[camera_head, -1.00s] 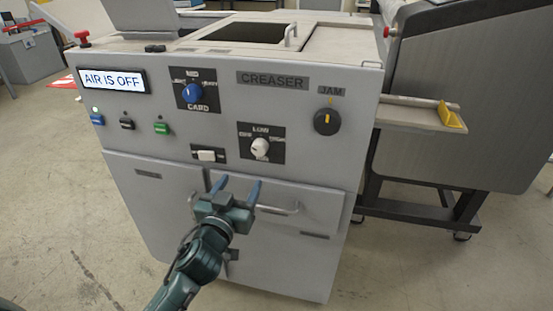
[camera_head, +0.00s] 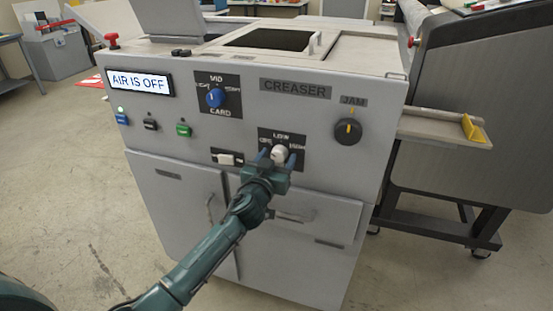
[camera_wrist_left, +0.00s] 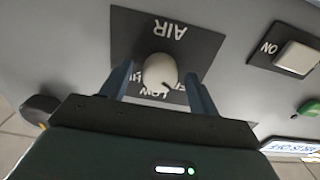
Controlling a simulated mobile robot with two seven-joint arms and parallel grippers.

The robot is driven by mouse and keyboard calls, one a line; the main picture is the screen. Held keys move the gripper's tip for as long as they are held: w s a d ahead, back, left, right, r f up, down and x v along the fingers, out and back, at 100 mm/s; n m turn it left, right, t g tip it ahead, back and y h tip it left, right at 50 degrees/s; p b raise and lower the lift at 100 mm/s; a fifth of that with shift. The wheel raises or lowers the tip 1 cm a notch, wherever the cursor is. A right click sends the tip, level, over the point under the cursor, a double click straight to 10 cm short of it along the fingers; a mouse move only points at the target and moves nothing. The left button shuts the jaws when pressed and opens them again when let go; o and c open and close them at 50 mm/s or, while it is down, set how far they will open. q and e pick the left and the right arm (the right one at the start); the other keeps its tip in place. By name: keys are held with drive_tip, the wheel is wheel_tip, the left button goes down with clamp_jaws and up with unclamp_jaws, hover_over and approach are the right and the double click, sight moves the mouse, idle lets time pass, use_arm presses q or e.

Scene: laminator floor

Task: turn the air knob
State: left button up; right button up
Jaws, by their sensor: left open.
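The air knob (camera_head: 280,153) is a round white knob on a dark label plate on the grey creaser's front panel. In the left wrist view the knob (camera_wrist_left: 160,71) shows a small dark mark on its rim, and the plate reads AIR and LOW, upside down. My left gripper (camera_head: 278,158) is open, with one blue finger on each side of the knob. A gap seems to show between the fingers and the knob; I cannot tell whether either touches. The display (camera_head: 140,82) reads AIR IS OFF. My right gripper is not in view.
A blue card knob (camera_head: 215,97) is up and left, and a black jam knob (camera_head: 348,131) is to the right. A white rocker switch (camera_head: 228,159) sits just left of my gripper. Drawer handles stick out below. A side shelf (camera_head: 440,128) juts out at right.

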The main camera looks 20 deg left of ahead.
use_arm(q)
drive_tip(key=shift+c, duration=0.5)
drive_tip(key=c, duration=0.9)
drive_tip(key=shift+o, duration=0.2)
drive_tip(key=shift+m, duration=0.3)
drive_tip(key=m, duration=0.4)
drive_tip(key=shift+m, duration=0.3)
drive_tip(key=m, duration=0.4)
drive_tip(key=shift+m, duration=1.2)
